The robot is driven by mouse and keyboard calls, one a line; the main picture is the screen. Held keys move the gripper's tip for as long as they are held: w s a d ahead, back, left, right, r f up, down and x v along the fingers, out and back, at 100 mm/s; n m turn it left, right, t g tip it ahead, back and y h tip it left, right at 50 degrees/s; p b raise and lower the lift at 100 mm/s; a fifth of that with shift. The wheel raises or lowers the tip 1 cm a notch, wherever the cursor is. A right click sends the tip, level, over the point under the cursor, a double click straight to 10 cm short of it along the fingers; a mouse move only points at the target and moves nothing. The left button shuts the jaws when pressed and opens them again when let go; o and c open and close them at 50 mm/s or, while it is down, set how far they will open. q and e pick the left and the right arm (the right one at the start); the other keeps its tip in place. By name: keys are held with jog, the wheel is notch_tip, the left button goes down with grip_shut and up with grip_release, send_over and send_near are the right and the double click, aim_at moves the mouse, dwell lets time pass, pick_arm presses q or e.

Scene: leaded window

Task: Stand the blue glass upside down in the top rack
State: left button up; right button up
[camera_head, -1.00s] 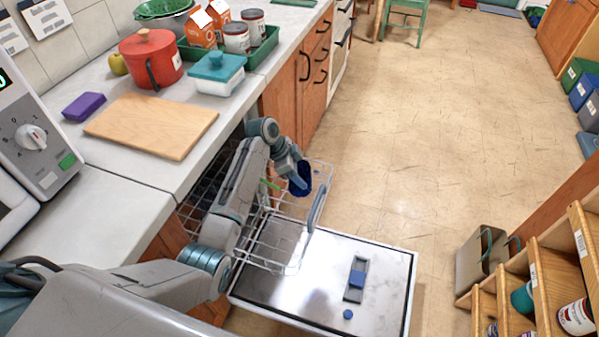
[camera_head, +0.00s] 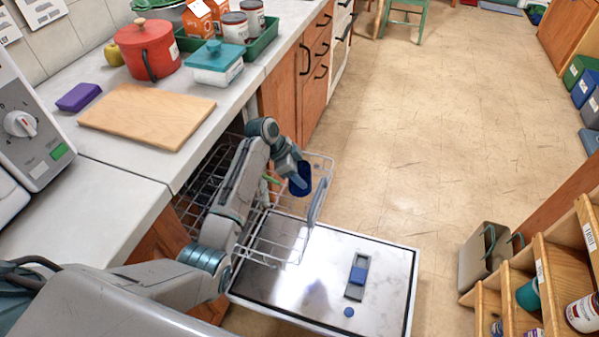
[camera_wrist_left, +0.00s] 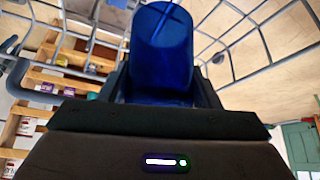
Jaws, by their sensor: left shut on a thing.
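The blue glass (camera_head: 301,183) is in my left gripper (camera_head: 298,174), over the far right part of the pulled-out wire rack (camera_head: 283,262). In the left wrist view the glass (camera_wrist_left: 162,52) sits between the two dark fingers, with rack wires (camera_wrist_left: 262,45) around it. My left gripper is shut on it. In the head view the glass looks close to upright; which end is its mouth is not clear. Whether it touches the rack floor I cannot tell. My right gripper is not in view.
The open dishwasher door (camera_head: 300,296) lies flat below the rack. A green item (camera_head: 268,186) stands in the rack beside my arm. The counter (camera_head: 100,205) with a cutting board (camera_head: 145,115) is on the left. A wooden shelf (camera_head: 540,290) stands at right; the floor (camera_head: 430,130) is clear.

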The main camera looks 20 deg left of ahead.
pick_arm(q)
jog(key=shift+f, duration=0.55)
dwell(0.4)
jog(key=o, duration=1.3)
